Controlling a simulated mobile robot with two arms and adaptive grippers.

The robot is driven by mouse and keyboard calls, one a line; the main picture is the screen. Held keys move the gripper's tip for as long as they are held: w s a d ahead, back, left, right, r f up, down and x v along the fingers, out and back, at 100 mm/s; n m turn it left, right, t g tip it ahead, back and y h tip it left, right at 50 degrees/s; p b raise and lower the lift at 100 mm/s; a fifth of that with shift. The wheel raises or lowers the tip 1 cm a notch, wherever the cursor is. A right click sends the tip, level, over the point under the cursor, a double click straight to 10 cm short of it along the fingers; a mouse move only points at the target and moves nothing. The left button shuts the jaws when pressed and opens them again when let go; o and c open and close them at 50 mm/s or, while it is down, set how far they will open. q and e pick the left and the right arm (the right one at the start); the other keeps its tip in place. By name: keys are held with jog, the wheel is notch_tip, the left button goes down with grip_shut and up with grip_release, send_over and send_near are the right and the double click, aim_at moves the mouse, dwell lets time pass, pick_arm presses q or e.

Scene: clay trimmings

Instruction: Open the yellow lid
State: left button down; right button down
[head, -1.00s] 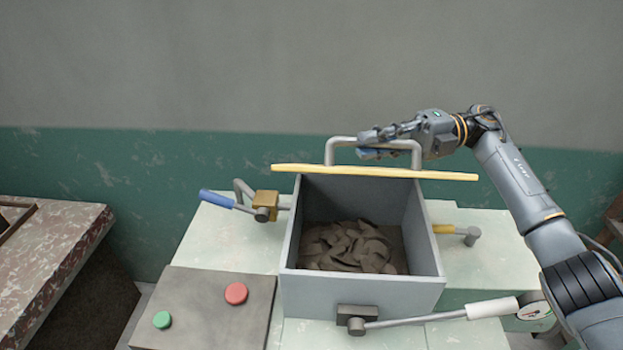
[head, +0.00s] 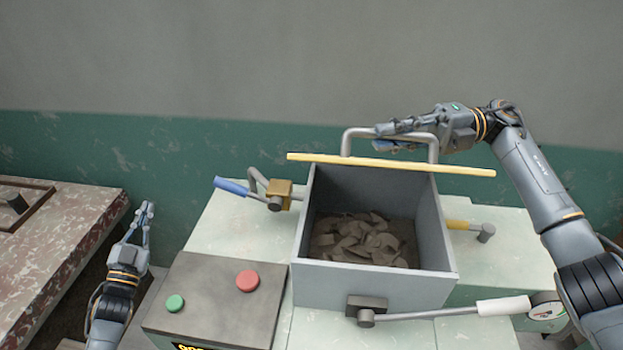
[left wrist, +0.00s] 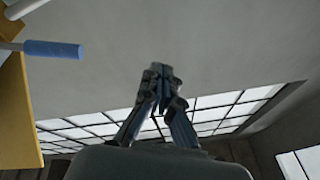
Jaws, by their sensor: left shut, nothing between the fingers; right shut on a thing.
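The yellow lid (head: 390,164) stands raised, edge-on, at the back of the grey box (head: 375,285). Its grey bar handle (head: 390,134) sticks up behind it. My right gripper (head: 380,138) reaches in from the right and is shut on the handle. The box is open, with brown clay trimmings (head: 362,240) inside. My left gripper (head: 147,208) is shut and empty, low at the left, between the side table and the button panel. It also shows in the left wrist view (left wrist: 162,78), apart from a yellow surface at the left edge there.
A panel (head: 215,310) with a red button (head: 247,281) and a green button (head: 174,303) is left of the box. A blue-handled lever (head: 231,186) and a white-handled lever (head: 503,305) stick out. A stained table (head: 85,215) stands left.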

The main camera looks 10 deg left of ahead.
pick_arm(q)
jog(key=s+d+r+m+h, duration=0.3)
jog(key=d+r+m+h, duration=0.1)
jog(key=d+m+h, duration=0.25)
jog(key=s+d+r+m+g+h, duration=0.1)
jog(key=s+d+r+m+h, duration=0.1)
jog(key=d+r+m+h, duration=0.45)
jog(key=s+d+r+m+h, duration=0.25)
jog(key=d+m+h, duration=0.25)
jog(key=d+m, duration=0.35)
jog(key=s+d+f+m+g+h, duration=0.2)
jog(key=s+d+m+g+h, duration=0.3)
jog(key=d+m+g, duration=0.5)
jog(key=w+d+r+m+t, duration=0.1)
jog(key=w+d+r+m, duration=0.2)
jog(key=w+d+r, duration=0.3)
jog(key=shift+w+d+r+t, duration=0.3)
jog(key=shift+w+d+r, duration=0.1)
jog(key=shift+d+r, duration=0.7)
jog(key=shift+a+r, duration=0.15)
jog(key=shift+r, duration=0.1)
